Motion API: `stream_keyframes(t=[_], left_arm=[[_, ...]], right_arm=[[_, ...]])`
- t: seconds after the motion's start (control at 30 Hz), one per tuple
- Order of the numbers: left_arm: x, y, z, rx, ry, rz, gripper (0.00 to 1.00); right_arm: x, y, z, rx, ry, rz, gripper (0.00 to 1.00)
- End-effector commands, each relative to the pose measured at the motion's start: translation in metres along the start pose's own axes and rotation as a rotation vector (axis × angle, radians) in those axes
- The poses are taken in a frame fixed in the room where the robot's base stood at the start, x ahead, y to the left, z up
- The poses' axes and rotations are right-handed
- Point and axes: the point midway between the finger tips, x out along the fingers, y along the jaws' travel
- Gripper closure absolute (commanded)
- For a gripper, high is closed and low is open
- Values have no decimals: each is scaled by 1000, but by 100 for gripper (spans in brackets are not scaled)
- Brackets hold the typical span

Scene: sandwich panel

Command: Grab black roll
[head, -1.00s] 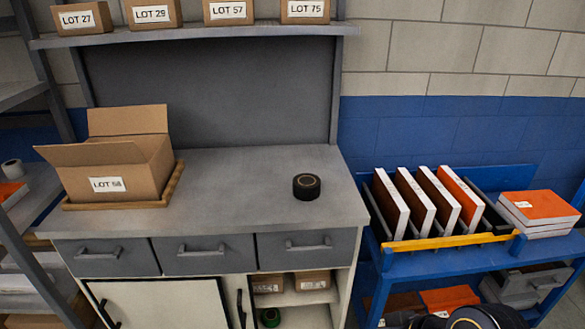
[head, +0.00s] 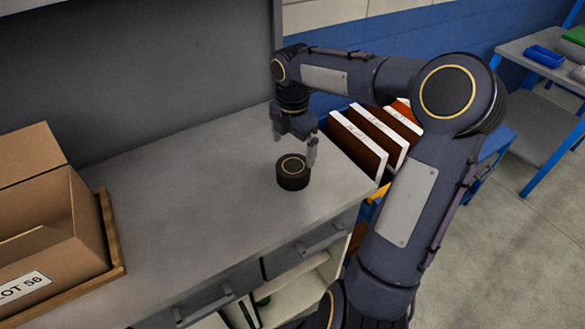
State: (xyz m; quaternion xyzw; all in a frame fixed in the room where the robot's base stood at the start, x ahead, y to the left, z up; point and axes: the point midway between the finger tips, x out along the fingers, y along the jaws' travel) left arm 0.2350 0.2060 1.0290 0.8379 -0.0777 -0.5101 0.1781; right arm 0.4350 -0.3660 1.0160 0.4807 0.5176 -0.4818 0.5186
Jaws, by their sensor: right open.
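The black roll (head: 293,180) lies flat on the grey worktop, near its right end, with a thin tan ring showing on its top. My right gripper (head: 298,152) is above the roll, pointing down. Its jaws are open and hold nothing. One finger shows clearly at the right, over the roll's far right side. Whether the fingers touch the roll cannot be told. My left gripper is not in view.
An open cardboard box (head: 45,215) marked LOT 56 or 58 sits on a wooden tray (head: 112,232) at the worktop's left. Upright panels (head: 362,140) stand in a blue cart right of the worktop. The worktop (head: 190,190) between box and roll is clear.

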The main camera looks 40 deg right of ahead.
Motion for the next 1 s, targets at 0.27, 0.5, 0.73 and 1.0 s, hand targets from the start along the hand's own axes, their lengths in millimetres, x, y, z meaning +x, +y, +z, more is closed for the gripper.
stream_keyframes(t=[0.27,0.5,0.73,1.0], left_arm=[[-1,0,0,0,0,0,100],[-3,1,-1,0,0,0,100],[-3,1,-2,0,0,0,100],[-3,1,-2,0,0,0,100]], right_arm=[[31,-1,2,-18,4,-4,0],[66,-6,0,-17,5,-4,0],[77,-5,0,-16,2,0,0],[77,-5,0,-15,2,0,17]])
